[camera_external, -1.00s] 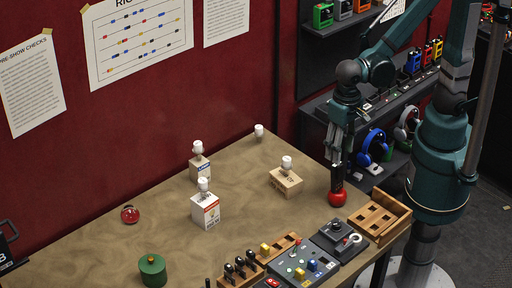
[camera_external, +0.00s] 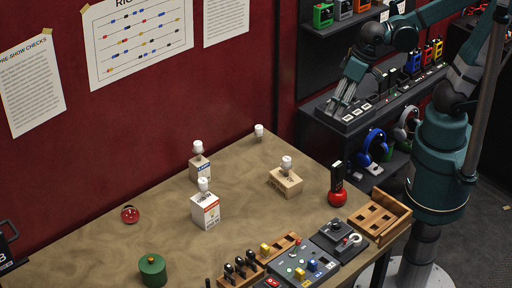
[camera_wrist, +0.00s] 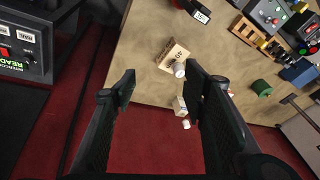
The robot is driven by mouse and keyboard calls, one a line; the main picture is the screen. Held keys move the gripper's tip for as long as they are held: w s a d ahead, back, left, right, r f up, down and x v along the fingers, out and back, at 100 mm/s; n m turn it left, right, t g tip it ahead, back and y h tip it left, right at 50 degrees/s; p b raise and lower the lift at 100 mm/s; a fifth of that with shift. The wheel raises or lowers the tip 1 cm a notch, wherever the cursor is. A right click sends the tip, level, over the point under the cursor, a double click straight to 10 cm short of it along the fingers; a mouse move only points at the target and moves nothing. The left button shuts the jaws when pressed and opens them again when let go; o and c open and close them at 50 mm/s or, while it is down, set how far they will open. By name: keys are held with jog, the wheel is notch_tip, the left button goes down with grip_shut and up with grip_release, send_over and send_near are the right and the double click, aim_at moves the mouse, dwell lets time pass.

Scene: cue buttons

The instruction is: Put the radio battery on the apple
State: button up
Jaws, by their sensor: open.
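The radio battery (camera_external: 336,176), a small black block, stands roughly upright on top of the red apple (camera_external: 337,198) at the right side of the table. It touches the apple, and nothing else is seen holding it. In the wrist view the battery (camera_wrist: 198,12) shows at the top edge, with the apple mostly cut off. My gripper (camera_external: 338,108) is open and empty, up and away from the battery, in front of the dark shelf. Its two spread fingers (camera_wrist: 160,86) show in the wrist view with nothing between them.
A wooden tray (camera_external: 395,225), control panels (camera_external: 300,265), a red button (camera_external: 130,214) and a green canister (camera_external: 152,268) are there too.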

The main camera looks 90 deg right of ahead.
jog(key=s+d+r+n+t, duration=0.2)
jog(key=d+r, duration=0.3)
jog(key=d, duration=0.3)
jog(key=shift+s+d+r+n+t+h, duration=0.25)
jog(key=shift+n+t+h, duration=0.25)
jog(key=shift+n, duration=0.4)
jog(key=shift+f, duration=0.25)
notch_tip(320, 180, down, 10)
jog(key=b, duration=1)
jog(key=shift+b, duration=0.3)
jog(key=shift+f, duration=0.1)
